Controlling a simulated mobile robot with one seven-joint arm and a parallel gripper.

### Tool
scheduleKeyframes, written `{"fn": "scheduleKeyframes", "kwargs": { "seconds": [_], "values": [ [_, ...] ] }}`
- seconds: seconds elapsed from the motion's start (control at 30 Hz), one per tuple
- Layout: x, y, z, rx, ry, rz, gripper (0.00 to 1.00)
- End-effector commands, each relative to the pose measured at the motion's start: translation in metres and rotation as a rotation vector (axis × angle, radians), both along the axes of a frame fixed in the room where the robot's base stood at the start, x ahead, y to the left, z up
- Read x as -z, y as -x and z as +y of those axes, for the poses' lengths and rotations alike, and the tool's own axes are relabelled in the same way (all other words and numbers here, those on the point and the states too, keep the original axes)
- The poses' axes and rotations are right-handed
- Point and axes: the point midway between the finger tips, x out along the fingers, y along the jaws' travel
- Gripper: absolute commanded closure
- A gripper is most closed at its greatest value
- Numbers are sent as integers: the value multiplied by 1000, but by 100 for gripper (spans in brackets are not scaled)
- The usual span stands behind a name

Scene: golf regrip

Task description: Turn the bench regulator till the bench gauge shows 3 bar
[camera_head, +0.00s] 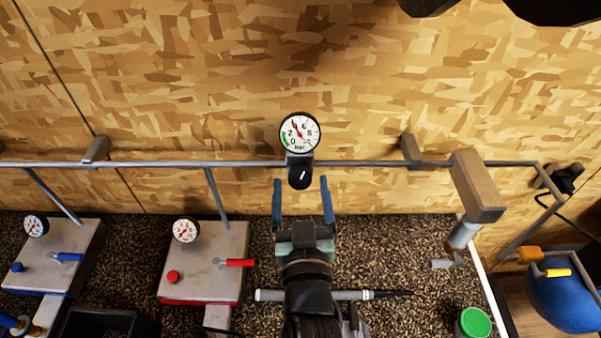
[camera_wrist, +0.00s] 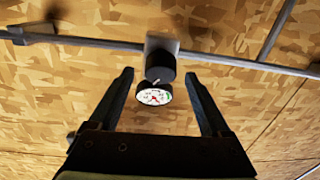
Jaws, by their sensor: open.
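The bench gauge (camera_head: 299,132) is a round white dial on the pipe along the wood wall; its red needle points up and left, near where 4 would be, though the exact reading is hard to tell. The black regulator knob (camera_head: 300,177) sits just below it, with a white mark tilted slightly right of upright. My gripper (camera_head: 301,183) is open and empty, its blue fingertips apart on either side of the knob in the picture. In the wrist view the knob (camera_wrist: 160,68) and gauge (camera_wrist: 154,97) show between the open fingers (camera_wrist: 158,75); no contact is visible.
Two grey units with small gauges, one with a red lever (camera_head: 240,263) and one with a blue lever (camera_head: 68,257), stand at left. A club-like shaft (camera_head: 350,295) lies across near my wrist. A green-lidded pot (camera_head: 474,322) and a blue ball-like object (camera_head: 565,300) are at right.

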Motion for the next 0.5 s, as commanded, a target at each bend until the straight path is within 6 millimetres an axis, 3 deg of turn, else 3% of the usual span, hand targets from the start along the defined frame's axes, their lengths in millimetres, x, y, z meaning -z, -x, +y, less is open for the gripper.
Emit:
{"fn": "scheduleKeyframes", "kwargs": {
  "seconds": [0.2,0.5],
  "values": [
    [-1,-17,1,0,0,-1,18],
    [1,-19,1,-1,0,0,18]
  ]
}}
